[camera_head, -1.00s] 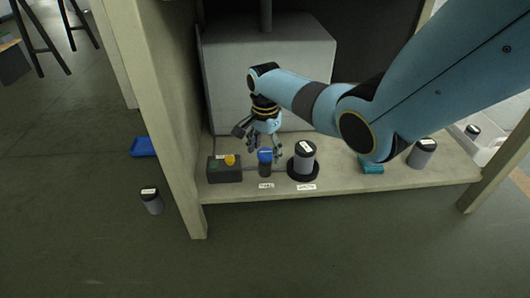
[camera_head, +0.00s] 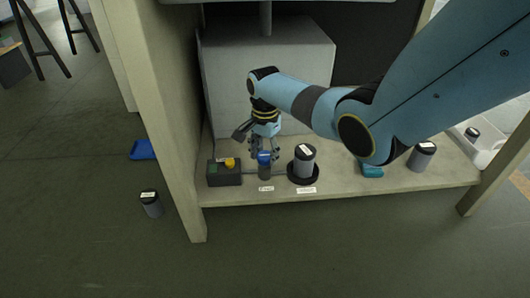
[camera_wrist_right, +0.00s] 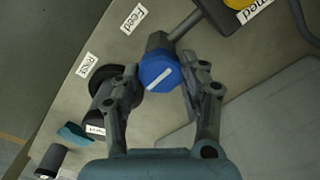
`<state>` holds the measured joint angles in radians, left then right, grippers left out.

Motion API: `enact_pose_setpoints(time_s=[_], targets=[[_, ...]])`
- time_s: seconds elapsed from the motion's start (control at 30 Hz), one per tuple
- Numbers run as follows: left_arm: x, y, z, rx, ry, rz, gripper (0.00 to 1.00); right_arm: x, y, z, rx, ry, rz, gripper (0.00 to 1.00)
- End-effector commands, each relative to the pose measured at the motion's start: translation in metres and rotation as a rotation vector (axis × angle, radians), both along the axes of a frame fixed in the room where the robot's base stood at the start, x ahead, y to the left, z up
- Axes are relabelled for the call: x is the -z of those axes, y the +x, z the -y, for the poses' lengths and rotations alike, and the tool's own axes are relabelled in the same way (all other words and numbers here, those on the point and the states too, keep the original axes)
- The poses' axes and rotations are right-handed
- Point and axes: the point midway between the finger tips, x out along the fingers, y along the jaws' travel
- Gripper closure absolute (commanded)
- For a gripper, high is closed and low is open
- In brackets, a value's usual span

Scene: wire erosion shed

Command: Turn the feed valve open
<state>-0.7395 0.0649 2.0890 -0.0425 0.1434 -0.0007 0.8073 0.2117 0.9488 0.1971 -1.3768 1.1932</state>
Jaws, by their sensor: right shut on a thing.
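The feed valve has a blue knob (camera_head: 264,157) on a dark grey body (camera_head: 265,172), on the front of the shelf behind a small label. In the right wrist view the blue knob (camera_wrist_right: 158,72) carries a white line slanting across its top, and the "Feed" label (camera_wrist_right: 134,18) lies near it. My right gripper (camera_head: 265,150) is above the valve with its fingers down around the knob. In the right wrist view one finger is on each side of the knob, shut on it. My left gripper is not in view.
A dark box with a yellow button (camera_head: 230,162) stands left of the valve. A grey canister (camera_head: 304,158) on a round black base stands close on the right. A teal item (camera_head: 371,171) and another canister (camera_head: 422,156) are farther right. A large grey block (camera_head: 300,60) stands behind.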

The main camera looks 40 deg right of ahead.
Motion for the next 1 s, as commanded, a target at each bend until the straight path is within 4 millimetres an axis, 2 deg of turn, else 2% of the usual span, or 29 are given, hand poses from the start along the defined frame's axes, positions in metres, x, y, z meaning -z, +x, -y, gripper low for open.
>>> enact_pose_setpoints(time_s=[0.07, 0.13, 0.5, 1.0], targets=[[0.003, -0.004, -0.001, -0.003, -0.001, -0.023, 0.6, -0.001, 0.0, 0.0, -0.021, 0.0, 0.0, 0.89], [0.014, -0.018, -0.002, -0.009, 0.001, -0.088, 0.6, -0.002, 0.001, 0.0, -0.05, 0.0, 0.001, 0.89], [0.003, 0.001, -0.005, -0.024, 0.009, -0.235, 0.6, -0.003, 0.001, 0.0, -0.336, 0.0, 0.001, 0.89], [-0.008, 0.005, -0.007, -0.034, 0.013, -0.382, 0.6, -0.001, 0.001, 0.0, -0.812, -0.001, 0.0, 0.89]])
